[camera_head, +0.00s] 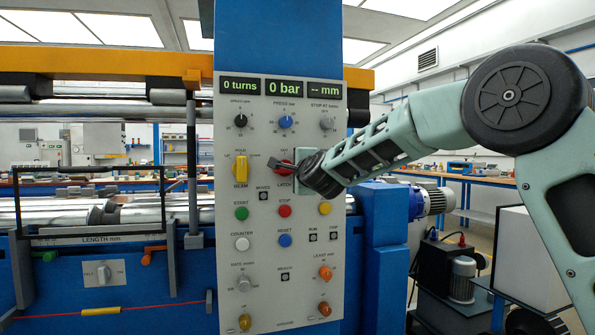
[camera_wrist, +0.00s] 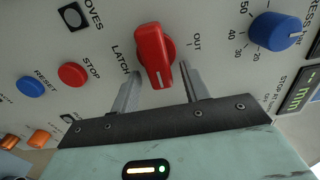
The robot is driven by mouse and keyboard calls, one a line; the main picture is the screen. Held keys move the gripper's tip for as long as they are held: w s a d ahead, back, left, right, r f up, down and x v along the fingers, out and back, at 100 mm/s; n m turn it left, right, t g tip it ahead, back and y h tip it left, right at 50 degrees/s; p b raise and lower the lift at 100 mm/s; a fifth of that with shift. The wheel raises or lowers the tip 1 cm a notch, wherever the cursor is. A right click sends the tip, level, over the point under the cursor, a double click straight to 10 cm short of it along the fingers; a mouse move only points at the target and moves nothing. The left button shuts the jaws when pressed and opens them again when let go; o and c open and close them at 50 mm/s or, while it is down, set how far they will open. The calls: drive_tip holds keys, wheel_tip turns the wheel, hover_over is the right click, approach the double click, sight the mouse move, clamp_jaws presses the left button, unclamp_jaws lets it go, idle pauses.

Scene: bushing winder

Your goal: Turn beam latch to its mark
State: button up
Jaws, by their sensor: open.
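The red latch knob (camera_wrist: 152,50) sits on the pale panel above the printed word LATCH in the head view. In the wrist view its white pointer line faces down toward my gripper, between the words LATCH and OUT. My gripper (camera_wrist: 160,72) is open, with one finger on each side of the knob's bar. A small gap shows beside each finger; I cannot tell whether either touches. In the head view the red knob (camera_head: 284,169) is partly covered by my gripper. Any mark in front of the pointer is hidden by my gripper.
The yellow beam knob (camera_head: 241,169) is close on the left. The red stop button (camera_head: 285,211) is below and the blue pressure knob (camera_head: 285,122) above. Displays (camera_head: 285,87) read 0 turns and 0 bar. Open air lies right of the panel, above a blue motor (camera_head: 432,201).

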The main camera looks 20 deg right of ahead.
drive_tip(key=s+b, duration=0.2)
drive_tip(key=s, duration=1.5)
drive_tip(key=shift+s, duration=0.2)
drive_tip(key=s+a+f+n+g+y, duration=0.2)
drive_tip(key=s+a+f+n+g, duration=0.4)
drive_tip(key=f, duration=0.4)
drive_tip(key=s+a+f+n+g+y, duration=0.35)
drive_tip(key=s+a+f+n, duration=0.4)
drive_tip(key=f, duration=0.25)
drive_tip(key=s+d+f+n+g+h, duration=0.2)
drive_tip(key=s+f+n+g, duration=0.3)
drive_tip(key=s, duration=0.6)
drive_tip(key=s+d+f+n+g+h, duration=0.35)
drive_tip(key=s+f+n, duration=0.4)
drive_tip(key=s, duration=0.45)
wheel_tip(320, 180, up, 18)
drive_tip(key=p, duration=1.8)
drive_tip(key=shift+a+r+y, duration=0.15)
drive_tip(key=shift+a+y, duration=0.1)
drive_tip(key=shift+y, duration=0.05)
